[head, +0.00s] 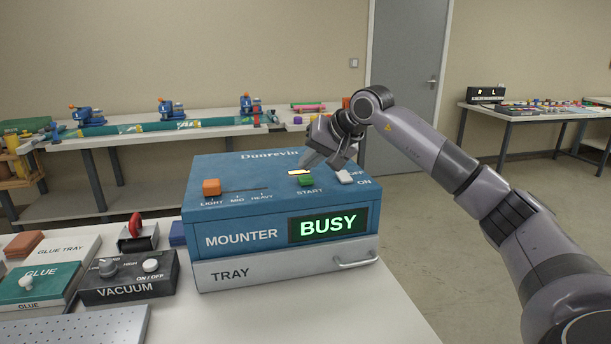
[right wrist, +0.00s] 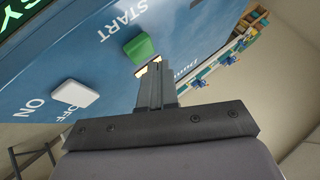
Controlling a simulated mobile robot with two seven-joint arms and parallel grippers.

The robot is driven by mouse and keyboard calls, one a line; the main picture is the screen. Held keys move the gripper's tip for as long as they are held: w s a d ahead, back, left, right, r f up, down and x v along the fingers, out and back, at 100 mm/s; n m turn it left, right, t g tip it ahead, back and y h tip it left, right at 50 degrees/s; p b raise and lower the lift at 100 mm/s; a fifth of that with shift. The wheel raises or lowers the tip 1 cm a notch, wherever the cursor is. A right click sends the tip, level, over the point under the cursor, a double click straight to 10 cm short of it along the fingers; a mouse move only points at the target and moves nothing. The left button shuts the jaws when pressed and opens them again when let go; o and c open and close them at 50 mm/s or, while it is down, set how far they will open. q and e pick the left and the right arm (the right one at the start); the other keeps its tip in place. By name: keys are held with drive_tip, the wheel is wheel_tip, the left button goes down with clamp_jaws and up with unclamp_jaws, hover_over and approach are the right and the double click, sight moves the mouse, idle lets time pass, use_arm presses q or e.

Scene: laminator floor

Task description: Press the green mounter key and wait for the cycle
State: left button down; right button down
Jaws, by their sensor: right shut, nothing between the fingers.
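The blue mounter (head: 240,235) stands on the white table, with its display (head: 328,224) lit and reading BUSY in green. The green START key (head: 305,181) is on its top face; a lamp just behind it glows yellow. The key also shows in the right wrist view (right wrist: 138,47). My right gripper (head: 308,161) is shut and empty, with its fingertips just above and behind the key, apart from it as far as I can see. In the right wrist view the closed fingers (right wrist: 154,72) point at the area beside the key. My left gripper is not in view.
An orange slider (head: 211,187) and a white ON/OFF switch (head: 345,177) share the mounter's top. A grey tray drawer (head: 290,267) sits below, closed. A vacuum box (head: 130,277) and a glue station (head: 38,284) stand at left. The table's front right is clear.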

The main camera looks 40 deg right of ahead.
sight(310, 178)
wheel_tip(310, 178, up, 5)
drive_tip(key=p, duration=0.5)
drive_tip(key=shift+r, duration=0.1)
idle(0.8)
